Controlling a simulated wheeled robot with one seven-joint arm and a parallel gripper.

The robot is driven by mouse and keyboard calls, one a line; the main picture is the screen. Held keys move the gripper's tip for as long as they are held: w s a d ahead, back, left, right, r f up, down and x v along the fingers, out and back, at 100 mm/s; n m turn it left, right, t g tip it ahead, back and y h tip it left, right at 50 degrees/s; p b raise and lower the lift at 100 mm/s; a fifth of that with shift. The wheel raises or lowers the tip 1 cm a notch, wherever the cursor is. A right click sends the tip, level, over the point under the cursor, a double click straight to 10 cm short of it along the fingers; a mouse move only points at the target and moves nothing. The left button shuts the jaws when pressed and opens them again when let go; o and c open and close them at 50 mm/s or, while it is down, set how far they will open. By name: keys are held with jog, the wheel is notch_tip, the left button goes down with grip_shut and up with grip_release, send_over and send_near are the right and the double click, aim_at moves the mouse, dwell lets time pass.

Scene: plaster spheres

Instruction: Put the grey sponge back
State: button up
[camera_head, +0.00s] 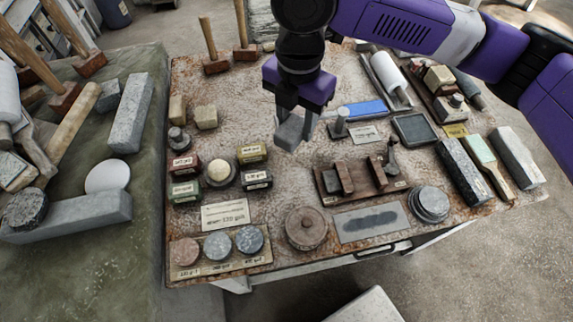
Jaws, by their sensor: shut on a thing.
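My gripper (295,120) hangs over the middle of the rusty worktable (285,185), pointing down. It is shut on the grey sponge (290,133), a small grey block that shows below and between the fingers. The sponge looks held above the tabletop, though the exact height is hard to judge. Part of it is hidden by the fingers. Two tan blocks (206,117) sit on the table to the left of my gripper.
Small labelled blocks and a round knob (220,173) stand at left. A wooden rack (350,178), a round lidded tin (306,228) and a pale plate with a dark patch (370,222) lie nearer the front. A blue strip (362,110) lies right of my gripper. Bare tabletop lies below it.

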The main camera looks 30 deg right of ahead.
aim_at(294, 178)
notch_tip(294, 178, down, 19)
jog(key=shift+p, duration=1.05)
jog(key=shift+f, duration=0.15)
jog(key=o, duration=1.2)
jog(key=shift+c, duration=0.2)
